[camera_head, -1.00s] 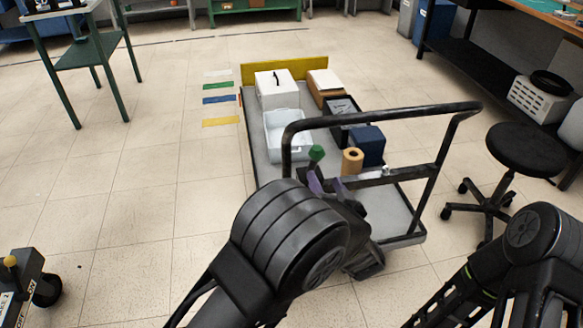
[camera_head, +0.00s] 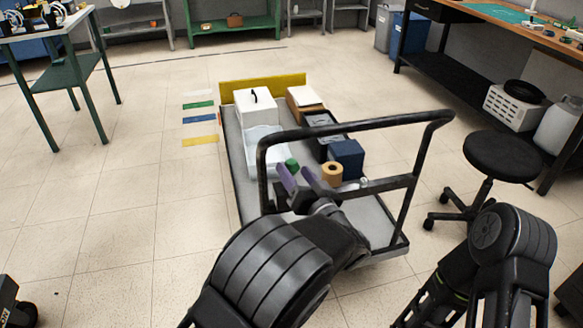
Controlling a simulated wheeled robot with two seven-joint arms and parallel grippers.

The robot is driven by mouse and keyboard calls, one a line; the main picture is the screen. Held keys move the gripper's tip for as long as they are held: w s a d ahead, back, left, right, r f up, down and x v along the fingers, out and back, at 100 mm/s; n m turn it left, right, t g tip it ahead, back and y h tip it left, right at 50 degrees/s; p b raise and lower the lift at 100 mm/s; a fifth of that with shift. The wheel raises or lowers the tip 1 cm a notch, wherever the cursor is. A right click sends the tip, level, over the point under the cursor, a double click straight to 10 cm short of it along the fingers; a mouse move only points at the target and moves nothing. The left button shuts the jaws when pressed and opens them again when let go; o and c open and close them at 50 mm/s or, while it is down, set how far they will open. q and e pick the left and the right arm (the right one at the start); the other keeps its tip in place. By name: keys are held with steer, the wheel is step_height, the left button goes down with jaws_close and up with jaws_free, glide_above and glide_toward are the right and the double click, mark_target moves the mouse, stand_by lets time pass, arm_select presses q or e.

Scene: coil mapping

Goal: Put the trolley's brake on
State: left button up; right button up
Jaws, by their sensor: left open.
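The trolley (camera_head: 232,165) is a low flat cart with a black tubular push handle (camera_head: 350,126) at its near end. A green knob (camera_head: 292,164), which appears to top the brake lever, shows just inside the left part of the handle. My left gripper (camera_head: 295,172) is open, with its purple fingertips on either side of the knob in this view. I cannot tell whether they touch it. The lever's stem is hidden behind my gripper. My right arm shows at the lower right, but its gripper is out of view.
The trolley carries a white box (camera_head: 253,108), a pale tray (camera_head: 258,158), a blue box (camera_head: 346,157) and a tan roll (camera_head: 332,172). A black stool (camera_head: 500,158) stands to the right. Coloured floor strips (camera_head: 199,118) lie left of the trolley, where floor is clear.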

arm_select(q)
steer(key=shift+x, duration=1.35)
jaws_close()
stand_by(0.4)
